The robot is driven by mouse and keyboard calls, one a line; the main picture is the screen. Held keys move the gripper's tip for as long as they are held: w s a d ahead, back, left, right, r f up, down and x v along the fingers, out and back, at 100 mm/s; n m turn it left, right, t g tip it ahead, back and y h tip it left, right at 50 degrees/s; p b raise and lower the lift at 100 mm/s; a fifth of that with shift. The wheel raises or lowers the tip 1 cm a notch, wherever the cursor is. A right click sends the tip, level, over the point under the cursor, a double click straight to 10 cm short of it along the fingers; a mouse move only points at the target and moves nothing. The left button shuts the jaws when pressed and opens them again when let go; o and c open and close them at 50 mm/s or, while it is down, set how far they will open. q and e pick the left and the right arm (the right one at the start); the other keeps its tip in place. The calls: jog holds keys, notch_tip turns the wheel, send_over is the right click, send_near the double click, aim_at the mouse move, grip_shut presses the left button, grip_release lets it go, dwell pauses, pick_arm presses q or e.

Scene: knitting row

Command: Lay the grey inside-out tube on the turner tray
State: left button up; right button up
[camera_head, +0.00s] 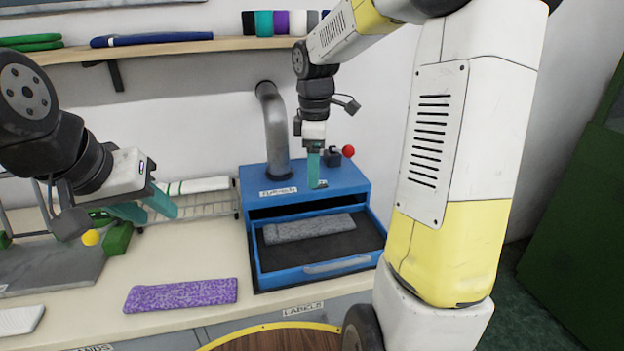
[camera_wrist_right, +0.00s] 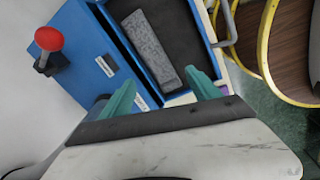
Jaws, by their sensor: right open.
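The grey tube (camera_head: 309,229) lies flat on the dark tray (camera_head: 283,258), which is pulled out of the blue turner box (camera_head: 352,184). In the right wrist view the grey tube (camera_wrist_right: 152,47) lies along the dark tray (camera_wrist_right: 186,42), apart from my fingers. My right gripper (camera_head: 317,182) is above the blue box, fingers pointing down; the wrist view shows its teal fingers (camera_wrist_right: 160,92) spread with nothing between them. My left gripper (camera_head: 148,210) is at the left over the bench, its teal fingers apart and empty.
A purple speckled tube (camera_head: 181,295) lies on the bench left of the tray. A red knob (camera_head: 348,151) and a grey pipe (camera_head: 275,128) rise from the box. A shelf (camera_head: 170,47) runs above.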

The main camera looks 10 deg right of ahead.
jog(key=s+a+r+m+t+y, duration=0.1)
jog(key=s+r+m+t, duration=0.1)
jog(key=s+m, duration=0.5)
jog(key=s+r+m+t+y, duration=0.1)
jog(key=s+r+m+t, duration=0.2)
jog(key=s+m, duration=0.4)
jog(key=s+r, duration=0.1)
jog(key=s, duration=0.4)
jog(key=shift+s+a+r, duration=0.2)
jog(key=shift+s+a, duration=0.15)
jog(key=shift+s, duration=0.05)
